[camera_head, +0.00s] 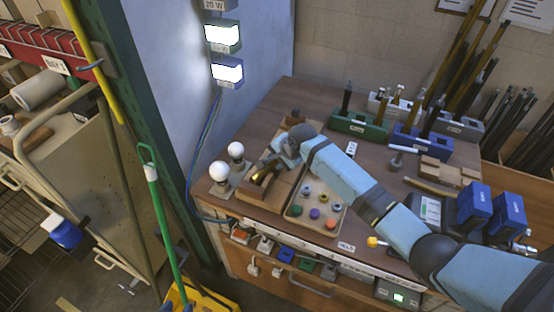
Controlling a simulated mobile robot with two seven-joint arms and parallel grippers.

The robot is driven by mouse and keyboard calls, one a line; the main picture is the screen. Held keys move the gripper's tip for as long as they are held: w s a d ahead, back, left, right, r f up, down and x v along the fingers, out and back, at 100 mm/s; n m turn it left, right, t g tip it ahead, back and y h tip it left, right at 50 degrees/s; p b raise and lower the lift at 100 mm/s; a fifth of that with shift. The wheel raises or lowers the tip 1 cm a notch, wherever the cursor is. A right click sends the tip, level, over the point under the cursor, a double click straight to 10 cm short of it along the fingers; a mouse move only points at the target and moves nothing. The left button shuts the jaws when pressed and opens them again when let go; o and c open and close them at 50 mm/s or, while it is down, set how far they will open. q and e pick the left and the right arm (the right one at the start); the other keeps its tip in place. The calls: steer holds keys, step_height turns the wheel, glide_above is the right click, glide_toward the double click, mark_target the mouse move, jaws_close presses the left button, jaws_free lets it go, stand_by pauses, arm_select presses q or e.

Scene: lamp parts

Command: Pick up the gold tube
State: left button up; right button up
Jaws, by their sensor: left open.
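A gold-coloured piece (259,178) shows in a wooden tray (247,197) on the workbench, close to my right gripper (269,166). It is small, and I cannot tell whether it is a tube. My right arm reaches in from the lower right, and its hand is over the tray. The fingers are small and partly hidden, so I cannot tell whether they are open or touching the gold piece. Several long gold-brown rods (455,55) lean at the back right. My left gripper is not in view.
Two white bulbs (219,171) stand left of the tray. A tray of coloured knobs (314,213) lies under my right forearm. Green (357,126) and blue (421,143) holders stand behind. Blue bins (474,207) are at the right. A green pole (166,230) stands left of the bench.

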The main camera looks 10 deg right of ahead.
steer(key=shift+w+a+f, duration=0.25)
steer(key=shift+a+f, duration=0.05)
steer(key=shift+f, duration=0.3)
jaws_close()
steer(key=shift+r, duration=0.15)
